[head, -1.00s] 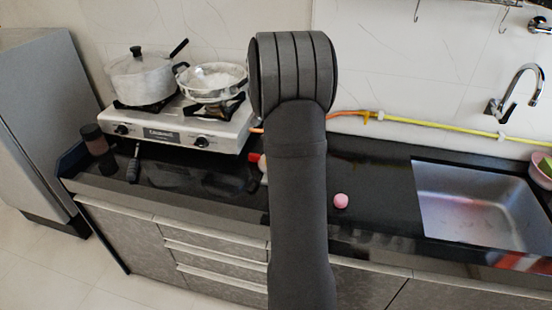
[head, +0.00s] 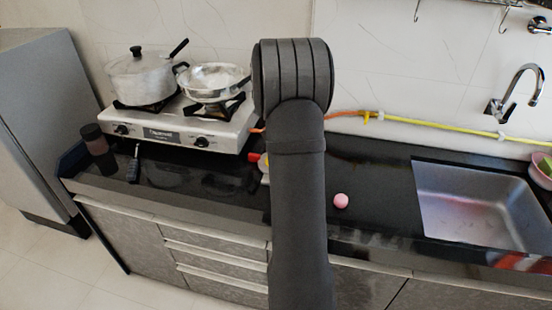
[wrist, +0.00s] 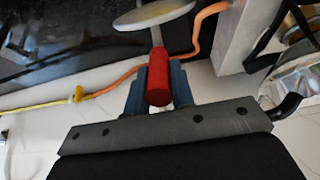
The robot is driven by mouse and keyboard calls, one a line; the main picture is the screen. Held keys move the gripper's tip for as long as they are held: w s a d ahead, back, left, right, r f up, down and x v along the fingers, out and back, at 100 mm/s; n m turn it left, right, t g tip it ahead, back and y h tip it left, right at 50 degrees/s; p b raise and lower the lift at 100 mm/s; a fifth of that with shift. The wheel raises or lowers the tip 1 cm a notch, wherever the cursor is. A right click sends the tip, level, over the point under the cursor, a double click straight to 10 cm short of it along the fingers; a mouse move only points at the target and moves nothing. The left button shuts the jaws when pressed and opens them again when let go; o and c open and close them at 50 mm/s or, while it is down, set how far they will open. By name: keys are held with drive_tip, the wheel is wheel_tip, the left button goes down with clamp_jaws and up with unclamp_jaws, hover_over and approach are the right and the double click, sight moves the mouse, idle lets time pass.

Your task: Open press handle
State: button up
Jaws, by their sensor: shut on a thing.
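A red handle (wrist: 158,80) shows in the wrist view between the blue fingers of my gripper (wrist: 158,88), which is shut on it. A thin metal shaft runs from the handle to a pale round disc (wrist: 152,15) at the top of that view. In the head view, a bit of the red handle (head: 253,158) and pale part of the press show at the left side of my arm. The rest of the press and my gripper are hidden behind my arm there.
A gas stove (head: 185,122) with a lidded pot (head: 140,78) and a pan (head: 212,82) stands left of my arm. An orange hose (wrist: 120,86) runs close by. A pink ball (head: 341,200) and a sink (head: 480,205) are on the right.

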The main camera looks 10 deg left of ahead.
drive_tip(key=shift+w+r, duration=0.2)
drive_tip(key=shift+w, duration=0.7)
drive_tip(key=shift+w+r, duration=0.2)
drive_tip(key=shift+w, duration=0.65)
drive_tip(key=shift+w, duration=0.15)
drive_tip(key=shift+w+r, duration=0.1)
drive_tip(key=shift+w, duration=1.65)
drive_tip(key=shift+w, duration=1.7)
